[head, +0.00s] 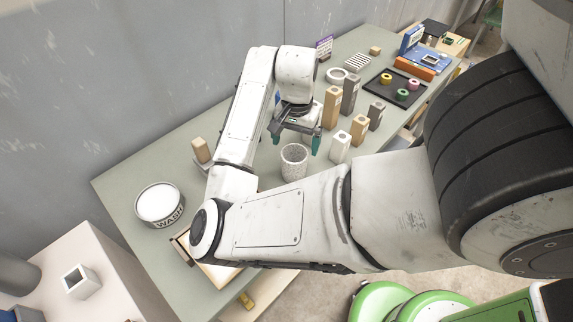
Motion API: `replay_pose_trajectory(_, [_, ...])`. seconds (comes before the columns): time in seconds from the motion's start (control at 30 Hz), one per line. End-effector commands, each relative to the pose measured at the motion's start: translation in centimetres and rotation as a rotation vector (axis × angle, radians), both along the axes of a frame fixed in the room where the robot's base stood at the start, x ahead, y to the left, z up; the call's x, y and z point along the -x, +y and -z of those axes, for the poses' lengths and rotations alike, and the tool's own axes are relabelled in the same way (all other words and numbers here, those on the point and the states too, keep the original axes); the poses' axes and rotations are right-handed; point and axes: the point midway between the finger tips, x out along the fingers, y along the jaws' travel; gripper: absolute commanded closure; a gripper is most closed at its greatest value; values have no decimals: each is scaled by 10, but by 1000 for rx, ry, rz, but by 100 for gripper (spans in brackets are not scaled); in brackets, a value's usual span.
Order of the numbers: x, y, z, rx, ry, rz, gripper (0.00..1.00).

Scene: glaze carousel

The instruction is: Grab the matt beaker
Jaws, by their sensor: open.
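The one beaker I can see is a pale, speckled, open-topped cup (294,163), upright on the green-grey table (120,188). It looks matt, and its lower part is close behind my forearm in the head view. My gripper (296,138) points down with its teal fingertips apart and nothing between them. It is just above and behind the beaker's rim in the picture; I cannot tell the exact gap.
Upright wooden, grey and white blocks (340,147) stand close right of the beaker. A white WASH tub (159,203) and a wooden block (201,150) are at left. A black tray (394,88) holds coloured rolls. The table between tub and beaker is partly hidden by my arm.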

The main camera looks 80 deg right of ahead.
Motion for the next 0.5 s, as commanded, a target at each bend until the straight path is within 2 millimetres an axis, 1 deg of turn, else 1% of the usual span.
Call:
replay_pose_trajectory(0.03, [1,1,11,-1,5,-3,0])
replay_pose_trajectory(0.13, [0,1,23,-2,3,-2,0])
replay_pose_trajectory(0.2, [0,1,30,-1,2,-2,0])
replay_pose_trajectory(0.37, [0,1,39,-1,0,-2,0])
replay_pose_trajectory(0.5, [-1,3,55,-2,2,-2,0])
